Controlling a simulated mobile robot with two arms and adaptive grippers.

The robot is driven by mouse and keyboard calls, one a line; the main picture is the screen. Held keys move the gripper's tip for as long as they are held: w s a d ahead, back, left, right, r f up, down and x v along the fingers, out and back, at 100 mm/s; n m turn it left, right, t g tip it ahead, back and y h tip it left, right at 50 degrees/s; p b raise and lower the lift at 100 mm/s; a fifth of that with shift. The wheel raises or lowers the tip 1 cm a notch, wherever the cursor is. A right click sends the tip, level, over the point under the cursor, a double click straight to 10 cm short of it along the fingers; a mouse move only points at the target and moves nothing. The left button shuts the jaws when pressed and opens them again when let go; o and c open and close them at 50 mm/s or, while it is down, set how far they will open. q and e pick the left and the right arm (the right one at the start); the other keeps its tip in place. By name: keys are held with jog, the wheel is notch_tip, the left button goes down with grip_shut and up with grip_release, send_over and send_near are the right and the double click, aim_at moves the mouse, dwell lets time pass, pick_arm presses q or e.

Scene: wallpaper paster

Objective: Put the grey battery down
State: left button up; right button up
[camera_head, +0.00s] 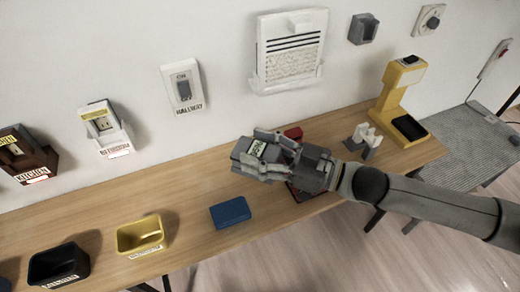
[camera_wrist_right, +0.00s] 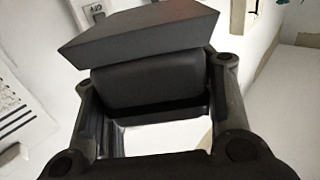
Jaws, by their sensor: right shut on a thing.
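My right gripper (camera_head: 268,154) is above the wooden table, with its arm coming in from the right. It is shut on the grey battery (camera_head: 247,158), a boxy block with a small pale label on top. In the right wrist view the battery (camera_wrist_right: 140,32) shows as a dark grey slab at the far end of the fingers (camera_wrist_right: 150,88). In the head view the fingers cover part of it. The battery appears held above the table (camera_head: 190,212), though its exact height is hard to tell. My left gripper is not in view.
A blue block (camera_head: 231,212) lies in front of the gripper. A yellow bin (camera_head: 140,235) and a black bin (camera_head: 58,266) stand left. A red item (camera_head: 293,133) is partly hidden behind my gripper. A yellow stand (camera_head: 397,92) is at right. Bare tabletop lies left of the gripper.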

aim_at(280, 155)
jog(key=shift+d+r+g, duration=0.1)
jog(key=shift+r+g, duration=0.05)
jog(key=shift+g, duration=0.15)
jog(key=shift+s+d+n+g+y, duration=0.1)
jog(key=shift+d+n+g+y, duration=0.25)
jog(key=shift+n+g, duration=0.3)
jog(key=shift+d+n+g+y, duration=0.15)
jog(key=shift+d+n+g, duration=0.3)
jog(key=shift+n+g, duration=0.15)
jog(key=shift+s+d+n+g+y, duration=0.15)
jog(key=shift+d+n+g, duration=0.25)
jog(key=shift+g, duration=0.45)
jog(key=shift+s+d+n+g+y, duration=0.2)
jog(key=shift+n+g, duration=0.25)
jog(key=shift+g, duration=0.35)
